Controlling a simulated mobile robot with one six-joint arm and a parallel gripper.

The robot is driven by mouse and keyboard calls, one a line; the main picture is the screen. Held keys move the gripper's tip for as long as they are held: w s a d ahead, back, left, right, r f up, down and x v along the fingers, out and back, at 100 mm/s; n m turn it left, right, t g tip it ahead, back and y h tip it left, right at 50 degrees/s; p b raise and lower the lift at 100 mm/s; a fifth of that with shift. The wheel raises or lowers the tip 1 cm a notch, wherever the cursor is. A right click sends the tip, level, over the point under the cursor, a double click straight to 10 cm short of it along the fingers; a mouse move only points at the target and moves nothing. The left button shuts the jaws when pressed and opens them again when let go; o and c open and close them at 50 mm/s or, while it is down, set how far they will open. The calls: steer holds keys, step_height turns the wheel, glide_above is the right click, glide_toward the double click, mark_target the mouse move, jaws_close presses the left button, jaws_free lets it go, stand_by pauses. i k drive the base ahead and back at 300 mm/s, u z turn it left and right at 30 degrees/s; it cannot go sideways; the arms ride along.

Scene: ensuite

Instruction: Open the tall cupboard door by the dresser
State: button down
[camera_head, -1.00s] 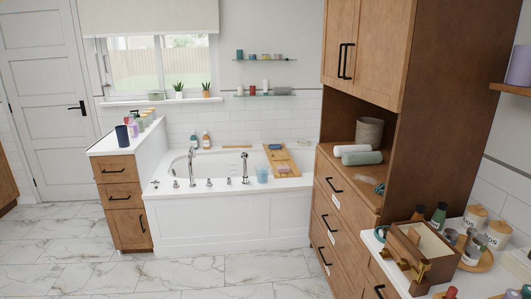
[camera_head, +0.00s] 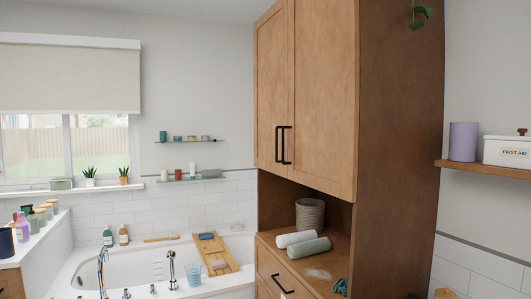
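A tall wooden cupboard unit (camera_head: 400,130) stands right of centre. Its upper part has two closed doors, a left door (camera_head: 271,85) and a wider-looking right door (camera_head: 325,95). Two black bar handles, the left one (camera_head: 278,144) and the right one (camera_head: 287,145), sit side by side at the lower part of the seam between the doors. Below is an open niche, then a drawer front (camera_head: 275,280) with a black handle. No separate dresser can be made out. My gripper is not in view.
The niche holds a woven basket (camera_head: 310,214), a white rolled towel (camera_head: 295,239) and a green one (camera_head: 308,248). A bathtub (camera_head: 140,262) with a wooden tray (camera_head: 215,252) lies left. A wall shelf (camera_head: 480,170) juts out at right. The floor is out of view.

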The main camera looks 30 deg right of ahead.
mark_target(323, 127)
steer(key=u, duration=0.4)
steer(key=i, duration=2.05)
steer(key=u, duration=0.3)
